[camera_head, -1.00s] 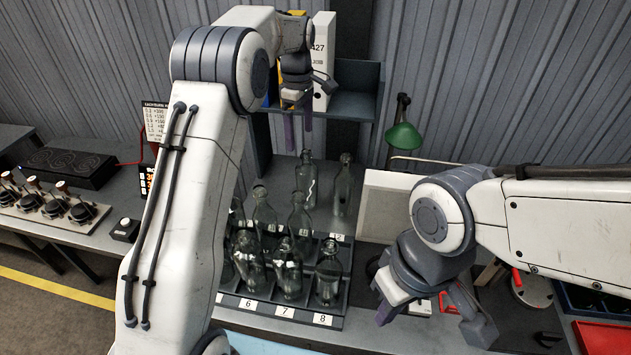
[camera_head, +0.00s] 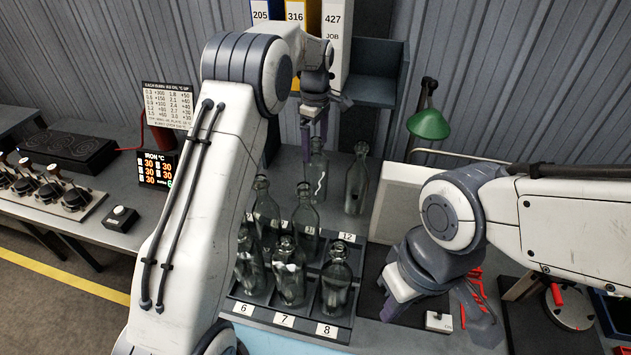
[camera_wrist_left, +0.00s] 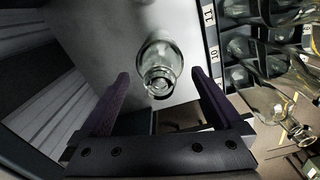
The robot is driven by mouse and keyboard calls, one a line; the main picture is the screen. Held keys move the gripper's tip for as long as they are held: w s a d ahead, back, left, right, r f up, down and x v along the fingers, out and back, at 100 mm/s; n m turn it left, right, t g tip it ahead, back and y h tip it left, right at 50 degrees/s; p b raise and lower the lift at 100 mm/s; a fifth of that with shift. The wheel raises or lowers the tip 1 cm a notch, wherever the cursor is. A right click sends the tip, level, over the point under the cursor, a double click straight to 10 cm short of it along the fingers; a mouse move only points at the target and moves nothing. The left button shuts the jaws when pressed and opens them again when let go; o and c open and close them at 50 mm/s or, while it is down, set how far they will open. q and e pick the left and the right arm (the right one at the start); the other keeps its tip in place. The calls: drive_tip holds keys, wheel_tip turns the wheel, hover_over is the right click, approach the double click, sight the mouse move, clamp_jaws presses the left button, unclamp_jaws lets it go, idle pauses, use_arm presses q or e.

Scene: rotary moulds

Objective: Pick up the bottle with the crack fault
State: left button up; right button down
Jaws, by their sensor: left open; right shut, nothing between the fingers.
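A clear bottle (camera_head: 318,178) stands upright at the back of the bench behind the rack, with a pale jagged line on its side that looks like a crack. My left gripper (camera_head: 314,148) is open, pointing down at its neck. In the left wrist view the bottle (camera_wrist_left: 160,75) appears from above between the two open fingers (camera_wrist_left: 160,80), apart from both. A second clear bottle (camera_head: 357,182) stands to its right. Several more bottles, such as one in slot 7 (camera_head: 289,275), stand in the rack. My right gripper (camera_head: 432,305) is shut and empty at the right.
The numbered rack (camera_head: 284,320) fills the middle front. A light panel (camera_head: 405,212) stands right of the bottles, and a green lamp (camera_head: 428,124) behind it. A shelf with binders (camera_head: 336,40) is behind my left gripper.

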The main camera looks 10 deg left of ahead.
sight(316, 160)
use_arm(q)
drive_tip(key=shift+f, duration=0.3)
wheel_tip(316, 160, down, 5)
drive_tip(key=p, duration=0.2)
drive_tip(key=shift+d+p, duration=0.1)
drive_tip(key=shift+p, duration=0.25)
drive_tip(key=shift+f, duration=0.2)
drive_tip(key=c, duration=1.5)
drive_tip(key=shift+r, duration=0.1)
clamp_jaws()
